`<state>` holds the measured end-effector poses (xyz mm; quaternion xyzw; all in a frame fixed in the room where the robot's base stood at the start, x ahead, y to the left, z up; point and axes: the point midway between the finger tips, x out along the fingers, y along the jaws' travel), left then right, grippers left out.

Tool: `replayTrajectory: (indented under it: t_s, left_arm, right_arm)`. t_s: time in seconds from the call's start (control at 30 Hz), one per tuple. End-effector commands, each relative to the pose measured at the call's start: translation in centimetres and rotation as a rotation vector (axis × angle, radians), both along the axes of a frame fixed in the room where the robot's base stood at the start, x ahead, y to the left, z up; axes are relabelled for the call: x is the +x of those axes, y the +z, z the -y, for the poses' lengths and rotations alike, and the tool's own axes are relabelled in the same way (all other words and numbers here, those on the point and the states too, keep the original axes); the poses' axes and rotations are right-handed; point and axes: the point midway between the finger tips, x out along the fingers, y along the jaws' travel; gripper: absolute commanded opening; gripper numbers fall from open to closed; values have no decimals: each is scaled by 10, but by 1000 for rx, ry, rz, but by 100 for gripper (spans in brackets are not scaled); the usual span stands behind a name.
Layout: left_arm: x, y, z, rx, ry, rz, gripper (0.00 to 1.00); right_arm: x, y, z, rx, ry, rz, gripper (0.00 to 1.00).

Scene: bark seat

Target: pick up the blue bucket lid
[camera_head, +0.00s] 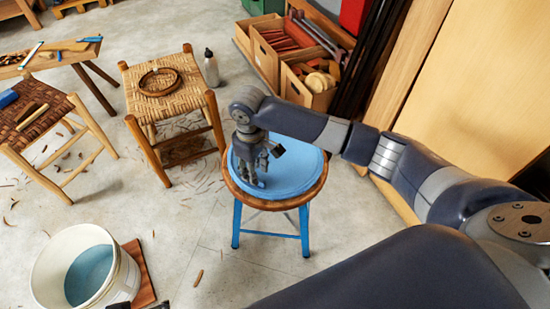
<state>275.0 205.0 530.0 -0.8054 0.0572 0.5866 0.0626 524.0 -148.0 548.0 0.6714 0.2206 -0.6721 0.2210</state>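A round blue lid (300,165) lies flat on the wooden-rimmed seat of a stool (305,194) with blue legs. My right gripper (259,181) points down over the left part of the lid, its fingertips at or just above the blue surface. I cannot tell whether it touches the lid or how far its fingers are apart. The gripper and wrist hide part of the lid's left and back side. Small dark shapes at the bottom edge, near the bucket, may be the tips of my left gripper; the rest is out of frame.
A white bucket (47,271) with blue contents stands on a brown board (142,270) at lower left. A woven stool (137,105) with a coil and a bottle (211,70) stand behind. Wooden crates (268,62) are at the back. Bark scraps litter the floor.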

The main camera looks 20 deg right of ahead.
Motion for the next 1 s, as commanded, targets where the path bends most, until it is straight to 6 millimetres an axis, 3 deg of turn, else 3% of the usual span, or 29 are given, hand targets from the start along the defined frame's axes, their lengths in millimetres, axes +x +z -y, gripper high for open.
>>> replayTrajectory:
  t_s: [0.1,0.2,0.47,0.6,1.0]
  left_arm:
    - [-1,-12,0,0,0,0,66]
    - [-1,-15,0,0,0,1,66]
    - [0,-14,0,0,0,1,66]
    - [0,-14,0,1,0,1,66]
    - [0,-13,0,0,0,1,66]
  right_arm:
    - [0,-26,-2,0,0,-2,33]
    - [-1,-37,-2,0,0,0,33]
    - [0,-39,-2,1,1,1,33]
    - [0,-38,-2,1,1,1,2]
    - [0,-37,-1,0,0,2,0]
